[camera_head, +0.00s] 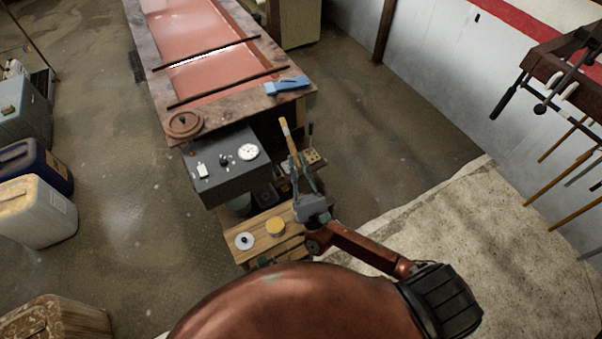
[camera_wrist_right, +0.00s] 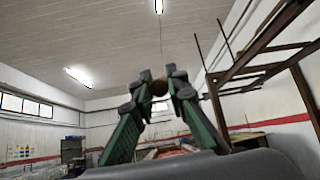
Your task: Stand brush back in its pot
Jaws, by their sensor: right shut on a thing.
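The brush (camera_head: 290,140) is a long tan stick with a yellowish tip at its upper end. My right gripper (camera_head: 301,178) is shut on it and holds it near the right side of the bench. I cannot tell for sure which container is the brush's pot. A small tan holder (camera_head: 313,158) with dark openings stands just right of the brush. My left gripper is not in view.
A dark grey box (camera_head: 222,177) with a white dial stands left of the brush.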

